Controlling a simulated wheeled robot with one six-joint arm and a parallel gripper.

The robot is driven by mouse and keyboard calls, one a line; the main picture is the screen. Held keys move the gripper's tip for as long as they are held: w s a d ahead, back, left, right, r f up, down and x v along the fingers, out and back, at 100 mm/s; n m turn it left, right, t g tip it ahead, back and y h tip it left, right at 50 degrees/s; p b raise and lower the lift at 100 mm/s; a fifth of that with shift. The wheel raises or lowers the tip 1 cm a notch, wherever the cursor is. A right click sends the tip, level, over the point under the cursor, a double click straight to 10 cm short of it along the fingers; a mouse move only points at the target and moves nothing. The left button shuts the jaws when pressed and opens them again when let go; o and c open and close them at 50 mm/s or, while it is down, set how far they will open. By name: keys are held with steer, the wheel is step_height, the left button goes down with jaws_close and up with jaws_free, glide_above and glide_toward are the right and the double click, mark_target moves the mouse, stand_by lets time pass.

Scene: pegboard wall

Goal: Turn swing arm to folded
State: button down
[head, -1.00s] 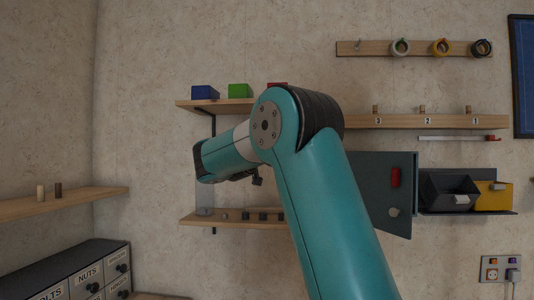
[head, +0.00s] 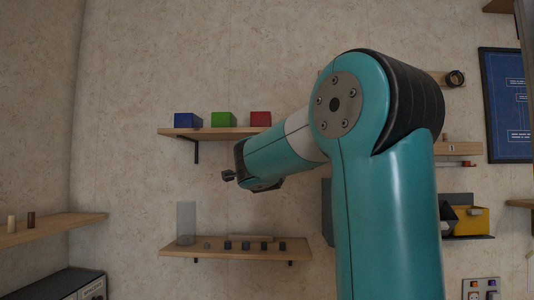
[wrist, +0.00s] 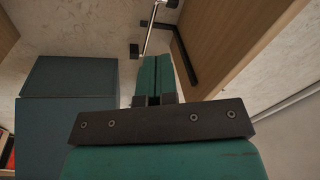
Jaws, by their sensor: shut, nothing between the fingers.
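A thin silver rod (wrist: 153,28) with black end pieces shows at the top of the wrist view. It looks like the swing arm. My gripper (wrist: 155,60) has its two green fingers shut together with nothing between them. The fingertips are just below the lower end of the rod in the picture; I cannot tell whether they touch it. In the head view my own arm covers the middle of the wall, and I cannot make out the swing arm or my fingertips clearly there.
An upper shelf (head: 215,132) holds blue, green and red blocks. A lower shelf (head: 235,248) holds several small dark pieces. In the wrist view, dark blue-grey panels (wrist: 68,92) are at left and a wooden board (wrist: 235,40) is at right. A yellow bin (head: 472,221) is at right.

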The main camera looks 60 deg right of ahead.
steer(key=w+d+r+m+t+y+p, duration=0.1)
steer(key=w+d+m+p, duration=0.2)
steer(key=w+d+p, duration=0.3)
steer(key=d+p, duration=0.3)
steer(key=shift+w+d+r+y, duration=0.25)
steer(key=shift+w+y, duration=0.05)
steer(key=shift+w, duration=0.1)
